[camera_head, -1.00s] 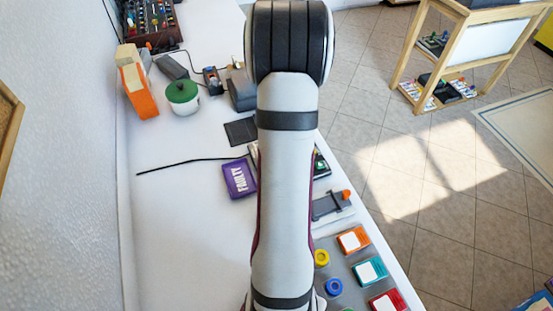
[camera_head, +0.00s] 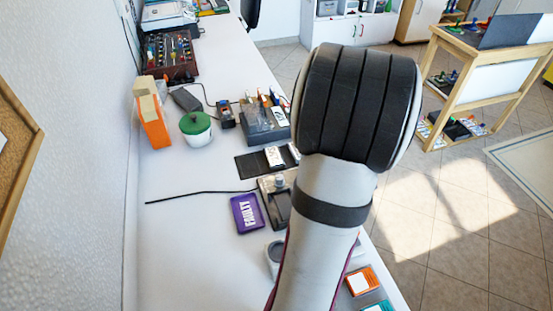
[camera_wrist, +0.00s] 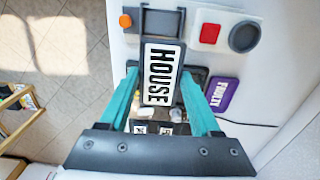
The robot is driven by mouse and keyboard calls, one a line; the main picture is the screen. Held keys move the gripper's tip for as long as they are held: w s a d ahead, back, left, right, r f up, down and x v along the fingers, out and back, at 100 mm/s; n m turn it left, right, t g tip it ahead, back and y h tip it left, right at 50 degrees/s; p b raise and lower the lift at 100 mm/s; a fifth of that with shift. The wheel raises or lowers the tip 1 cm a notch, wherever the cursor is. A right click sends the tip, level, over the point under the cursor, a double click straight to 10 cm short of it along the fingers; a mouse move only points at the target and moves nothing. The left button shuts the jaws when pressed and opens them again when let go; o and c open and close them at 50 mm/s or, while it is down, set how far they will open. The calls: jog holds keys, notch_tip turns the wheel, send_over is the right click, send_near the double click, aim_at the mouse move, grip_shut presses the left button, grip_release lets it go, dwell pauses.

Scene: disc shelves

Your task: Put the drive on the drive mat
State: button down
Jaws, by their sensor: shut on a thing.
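My gripper (camera_wrist: 161,78) has teal fingers and is shut on a black drive with a white label reading HOUSE (camera_wrist: 161,72) in the wrist view. The drive hangs over the bench; its gap to what lies below cannot be judged. In the head view my arm hides the gripper and this drive. A dark flat mat (camera_head: 247,163) lies on the bench left of my arm, with a white-labelled drive (camera_head: 274,156) on its right part. White labels also show between my fingers in the wrist view, partly hidden.
A purple FAULTY pad (camera_head: 246,213) lies beside a grey device (camera_head: 278,203); the pad also shows in the wrist view (camera_wrist: 222,94). A grey rack (camera_head: 265,124), a green-lidded pot (camera_head: 196,129) and an orange-and-cream block (camera_head: 152,118) stand farther back. A black cable crosses the bench.

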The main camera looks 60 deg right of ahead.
dwell(0.4)
jog(key=w+d, duration=0.6)
jog(key=d, duration=0.1)
send_over(249, 165)
notch_tip(249, 165, down, 9)
jog(key=shift+s+f, duration=0.1)
jog(key=shift+s, duration=0.05)
jog(key=shift+f, duration=2.05)
jog(key=shift+f, duration=0.15)
jog(key=shift+c, duration=0.5)
grip_release()
